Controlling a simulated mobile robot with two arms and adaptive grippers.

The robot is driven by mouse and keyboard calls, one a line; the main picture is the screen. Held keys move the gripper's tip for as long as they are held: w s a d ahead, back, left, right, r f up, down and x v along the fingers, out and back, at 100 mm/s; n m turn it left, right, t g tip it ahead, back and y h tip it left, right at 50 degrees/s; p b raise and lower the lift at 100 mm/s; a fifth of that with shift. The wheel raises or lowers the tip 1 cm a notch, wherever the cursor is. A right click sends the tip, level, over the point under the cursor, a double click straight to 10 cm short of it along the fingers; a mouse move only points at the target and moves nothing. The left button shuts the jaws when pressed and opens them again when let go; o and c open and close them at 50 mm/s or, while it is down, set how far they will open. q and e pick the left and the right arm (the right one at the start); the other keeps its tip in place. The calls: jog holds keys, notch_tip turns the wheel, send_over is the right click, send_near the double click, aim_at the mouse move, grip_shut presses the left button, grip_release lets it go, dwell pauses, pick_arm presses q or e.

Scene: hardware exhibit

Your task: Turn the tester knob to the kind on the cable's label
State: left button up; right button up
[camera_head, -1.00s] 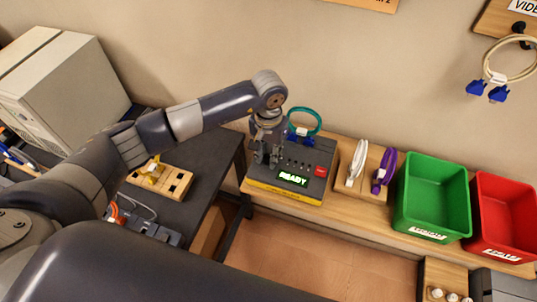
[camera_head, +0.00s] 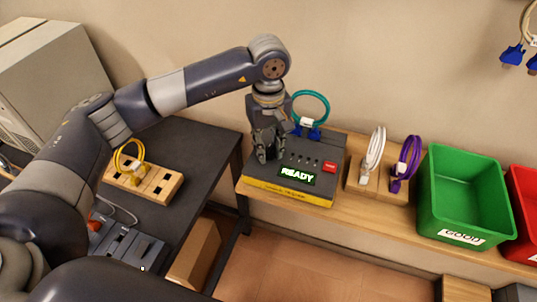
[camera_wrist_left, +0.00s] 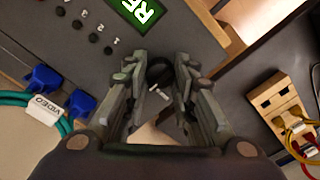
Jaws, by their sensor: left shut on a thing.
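The tester (camera_head: 325,165) is a grey box with a yellow front edge, a lit green READY screen (camera_head: 297,175) and a red button (camera_head: 330,167). My left gripper (camera_head: 264,156) points down at the tester's left part. In the wrist view its fingers (camera_wrist_left: 160,80) are closed around the dark round knob (camera_wrist_left: 159,70), which has a pale mark. The knob's printed settings are not readable. My right gripper is not in view.
White (camera_head: 374,150) and purple (camera_head: 406,160) cables sit in a wooden holder right of the tester. A green GOOD bin (camera_head: 430,215) and a red bin (camera_head: 522,190) stand further right. A yellow cable (camera_head: 128,150) is on a wooden block on the dark table at left.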

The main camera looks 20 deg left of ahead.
aim_at(268, 148)
pick_arm(q)
jog(key=n+b, duration=0.4)
jog(key=n, duration=0.1)
jog(key=shift+f, duration=0.15)
jog(key=shift+n+b, duration=1.4)
jog(key=shift+n, duration=1)
jog(key=shift+r, duration=0.2)
jog(key=o, duration=1.1)
notch_tip(268, 148, up, 12)
jog(key=shift+f, duration=0.1)
